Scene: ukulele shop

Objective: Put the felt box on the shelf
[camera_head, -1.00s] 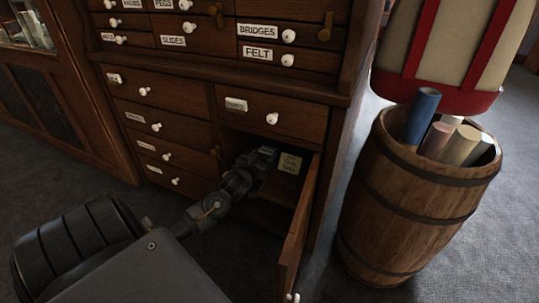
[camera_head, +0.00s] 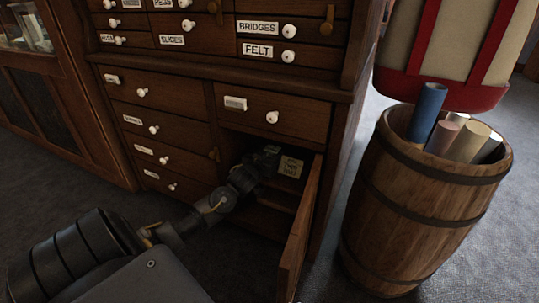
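A small box with a pale lettered label (camera_head: 291,167) is inside the open cupboard compartment at the lower right of the wooden cabinet. Its lettering is too small to read, so I cannot tell for sure that it is the felt box. My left gripper (camera_head: 268,156) reaches into the compartment, at the box's left side. The gripper is dark and in shadow, and whether its fingers are closed on the box is not clear. A shelf (camera_head: 276,196) shows below the box in the compartment. My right gripper is not in view.
The cupboard door (camera_head: 300,238) stands open to the right of my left arm. Closed drawers surround the opening, including one labelled FELT (camera_head: 258,50). A wooden barrel (camera_head: 400,215) holding several rolls stands to the right. Carpet lies in front.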

